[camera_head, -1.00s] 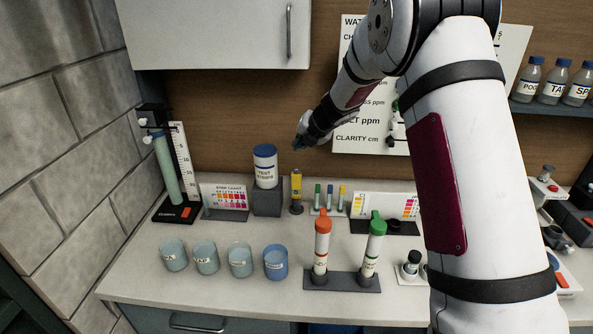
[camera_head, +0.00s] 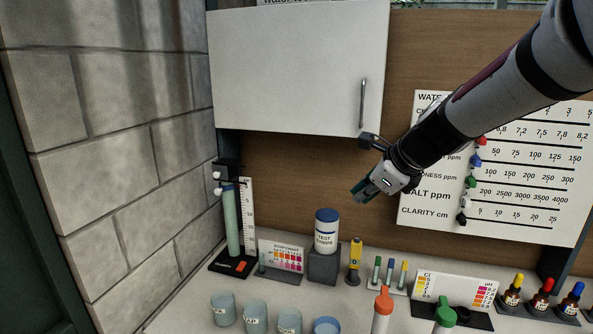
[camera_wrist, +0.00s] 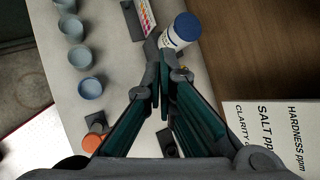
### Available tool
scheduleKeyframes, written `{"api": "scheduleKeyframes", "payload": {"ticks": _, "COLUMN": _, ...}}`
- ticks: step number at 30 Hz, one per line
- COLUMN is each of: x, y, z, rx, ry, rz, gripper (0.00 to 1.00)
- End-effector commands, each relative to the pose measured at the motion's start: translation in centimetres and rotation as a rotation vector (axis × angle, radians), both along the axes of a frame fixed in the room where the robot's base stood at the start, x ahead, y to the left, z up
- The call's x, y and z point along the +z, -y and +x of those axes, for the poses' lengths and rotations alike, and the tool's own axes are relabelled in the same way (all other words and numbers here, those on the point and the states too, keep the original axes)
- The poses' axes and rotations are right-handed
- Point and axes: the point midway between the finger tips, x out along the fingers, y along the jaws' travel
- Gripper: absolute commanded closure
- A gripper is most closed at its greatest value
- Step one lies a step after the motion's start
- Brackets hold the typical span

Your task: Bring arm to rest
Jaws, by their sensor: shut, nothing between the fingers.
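My gripper (camera_head: 366,192) is raised in front of the brown back wall, above the counter and clear of everything on it. Its fingers are together and empty. The wrist view shows the fingertips (camera_wrist: 158,80) meeting, with the white test strips tub (camera_wrist: 182,32) with a blue lid beyond them. In the head view the tub (camera_head: 326,232) stands on a grey block, below and left of the gripper. My arm reaches in from the upper right of the head view.
A white wall cabinet (camera_head: 295,65) hangs just left of the gripper. A white chart board (camera_head: 500,215) with coloured markers is behind and right. The counter below holds several cups (camera_head: 256,315), an orange-capped tube (camera_head: 382,312), a green-capped tube (camera_head: 445,317) and dropper bottles (camera_head: 541,296).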

Motion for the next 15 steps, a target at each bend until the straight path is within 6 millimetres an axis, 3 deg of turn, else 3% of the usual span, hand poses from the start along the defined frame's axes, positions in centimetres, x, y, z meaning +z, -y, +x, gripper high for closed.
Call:
{"api": "scheduleKeyframes", "payload": {"ticks": 1, "x": 1.1, "y": -0.3, "z": -2.4, "rx": 0.111, "ry": 0.038, "rz": -0.088, "gripper": 1.0}}
{"api": "scheduleKeyframes", "payload": {"ticks": 6, "x": 2.6, "y": -0.5, "z": -10.2, "rx": 0.519, "ry": 0.146, "rz": -0.421, "gripper": 1.0}}
{"api": "scheduleKeyframes", "payload": {"ticks": 15, "x": 1.8, "y": 1.6, "z": -23.3, "rx": 1.229, "ry": 0.265, "rz": -0.993, "gripper": 1.0}}
